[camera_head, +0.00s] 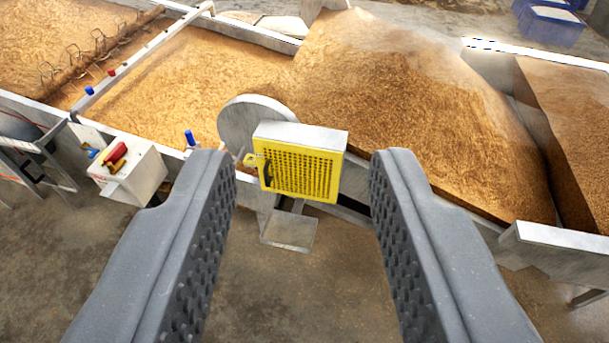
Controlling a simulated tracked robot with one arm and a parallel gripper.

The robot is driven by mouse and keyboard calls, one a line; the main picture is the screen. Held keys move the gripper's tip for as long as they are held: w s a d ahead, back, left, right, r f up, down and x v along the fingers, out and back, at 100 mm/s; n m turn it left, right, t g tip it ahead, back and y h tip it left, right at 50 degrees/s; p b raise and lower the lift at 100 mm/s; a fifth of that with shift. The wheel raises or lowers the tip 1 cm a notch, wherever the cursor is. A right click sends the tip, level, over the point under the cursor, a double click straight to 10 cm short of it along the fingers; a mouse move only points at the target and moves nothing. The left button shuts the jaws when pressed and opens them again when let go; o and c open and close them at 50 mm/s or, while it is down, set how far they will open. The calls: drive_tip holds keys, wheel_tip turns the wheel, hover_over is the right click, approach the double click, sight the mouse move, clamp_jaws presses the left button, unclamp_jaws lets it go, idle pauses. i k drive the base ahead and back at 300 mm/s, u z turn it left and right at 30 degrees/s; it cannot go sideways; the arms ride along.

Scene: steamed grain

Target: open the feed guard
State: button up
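The feed guard (302,172) is a yellow perforated panel on the front of a grey metal box, in the middle of the camera view. It looks shut against the box. A dark handle or latch shows at its left edge, with a small yellow tab beside it. My gripper (303,165) is open and empty. Its two grey fingers come up from the bottom of the view, one on each side of the guard in the picture. The guard appears to lie beyond the fingertips, with no contact visible.
A round grey disc (252,122) stands behind the box, and a small metal tray (290,231) is below it. A white control box (128,171) with a red and yellow switch is at left. Grain (400,105) fills the bins behind. Bare floor lies in front.

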sight(310, 173)
drive_tip(key=i, duration=0.95)
drive_tip(key=u, duration=0.05)
